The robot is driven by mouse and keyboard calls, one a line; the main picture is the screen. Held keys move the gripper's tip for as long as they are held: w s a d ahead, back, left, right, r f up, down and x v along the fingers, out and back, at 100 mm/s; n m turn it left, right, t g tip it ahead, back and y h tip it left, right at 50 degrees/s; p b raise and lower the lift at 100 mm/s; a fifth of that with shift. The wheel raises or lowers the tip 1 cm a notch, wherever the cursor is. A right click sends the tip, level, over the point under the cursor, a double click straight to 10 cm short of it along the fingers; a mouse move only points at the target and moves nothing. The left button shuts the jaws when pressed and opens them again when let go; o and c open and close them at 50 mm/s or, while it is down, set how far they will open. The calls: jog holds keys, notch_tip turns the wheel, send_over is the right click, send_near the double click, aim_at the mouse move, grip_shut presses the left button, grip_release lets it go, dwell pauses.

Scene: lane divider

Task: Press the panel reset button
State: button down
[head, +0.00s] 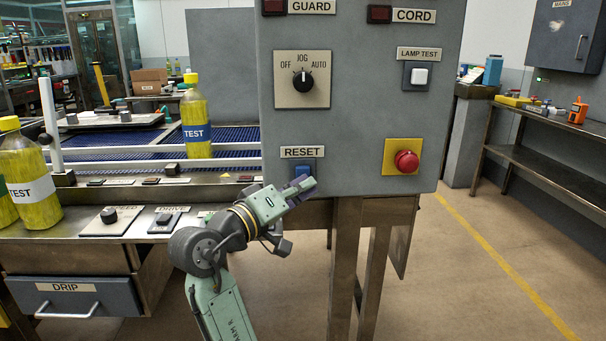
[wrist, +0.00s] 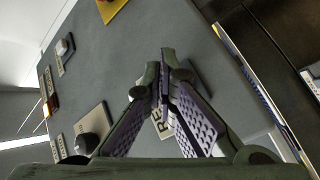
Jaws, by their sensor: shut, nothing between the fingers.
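The grey panel (head: 352,110) carries a blue reset button (head: 303,169) under a RESET label (head: 302,152). My gripper (head: 300,187) is shut and empty, with its fingertips just in front of and below the button, overlapping its lower part. I cannot tell whether they touch it. In the wrist view my gripper (wrist: 165,62) is shut, its fingertips meeting before the panel (wrist: 110,80). The RESET label (wrist: 155,128) shows partly behind the fingers. The button is hidden there.
A red emergency button (head: 406,161) on a yellow plate sits right of the reset button. A selector dial (head: 303,79) and a lamp test button (head: 418,76) are above. Left stands a conveyor bench with yellow TEST bottles (head: 194,115). The floor at right is clear.

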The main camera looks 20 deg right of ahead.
jog(key=shift+w+d, duration=0.1)
jog(key=shift+w, duration=0.15)
jog(key=shift+w+d, duration=0.1)
jog(key=shift+w, duration=0.4)
dwell(0.7)
jog(key=shift+s, duration=0.1)
jog(key=shift+s+a, duration=0.25)
jog(key=shift+s, duration=0.55)
jog(key=s, duration=0.2)
jog(key=s+a, duration=0.1)
jog(key=s, duration=0.1)
jog(key=shift+s+a+p, duration=0.2)
jog(key=shift+s+p, duration=0.1)
jog(key=shift+s, duration=0.1)
dwell(0.6)
